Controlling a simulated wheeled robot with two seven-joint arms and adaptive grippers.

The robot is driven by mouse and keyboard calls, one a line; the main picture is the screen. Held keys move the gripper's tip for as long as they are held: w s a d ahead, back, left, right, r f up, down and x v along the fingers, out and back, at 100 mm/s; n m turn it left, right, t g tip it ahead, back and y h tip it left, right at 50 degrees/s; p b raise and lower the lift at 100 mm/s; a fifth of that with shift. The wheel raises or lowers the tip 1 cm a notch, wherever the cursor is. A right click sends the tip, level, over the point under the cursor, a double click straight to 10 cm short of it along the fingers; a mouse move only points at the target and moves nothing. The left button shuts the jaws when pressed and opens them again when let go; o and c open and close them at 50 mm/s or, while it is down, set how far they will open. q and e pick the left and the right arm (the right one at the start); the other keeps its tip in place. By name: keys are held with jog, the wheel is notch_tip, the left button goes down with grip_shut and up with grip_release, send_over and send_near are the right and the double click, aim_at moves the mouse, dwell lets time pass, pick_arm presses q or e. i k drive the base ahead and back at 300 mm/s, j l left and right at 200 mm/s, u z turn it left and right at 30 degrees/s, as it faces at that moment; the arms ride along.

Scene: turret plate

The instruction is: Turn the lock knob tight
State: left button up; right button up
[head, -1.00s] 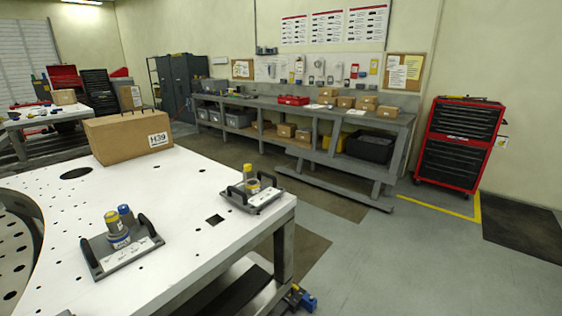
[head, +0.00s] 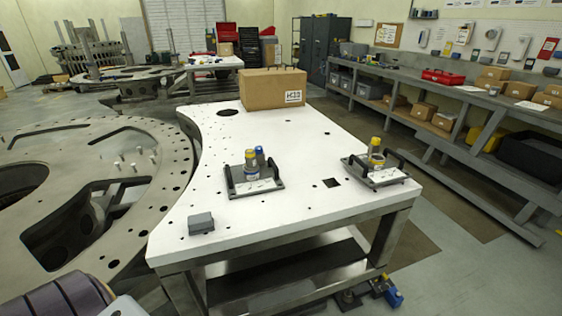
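A grey plate fixture (head: 236,187) with two black handles lies on the white table, left of the table's middle. A second grey plate fixture (head: 399,177) with black handles sits near the table's right corner. It carries an upright part with a yellow top (head: 376,142). I cannot tell which part is the lock knob or how tight it is. Neither of my grippers is in view.
The white table (head: 300,210) also holds a cardboard box (head: 262,82) at the back and a small grey block (head: 201,222) at the front left. A large grey ring (head: 150,140) stands close on the left. A grey workbench (head: 440,105) runs along the right; open floor lies between.

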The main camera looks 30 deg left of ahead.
aim_at(259, 149)
jog(key=u, duration=1.2)
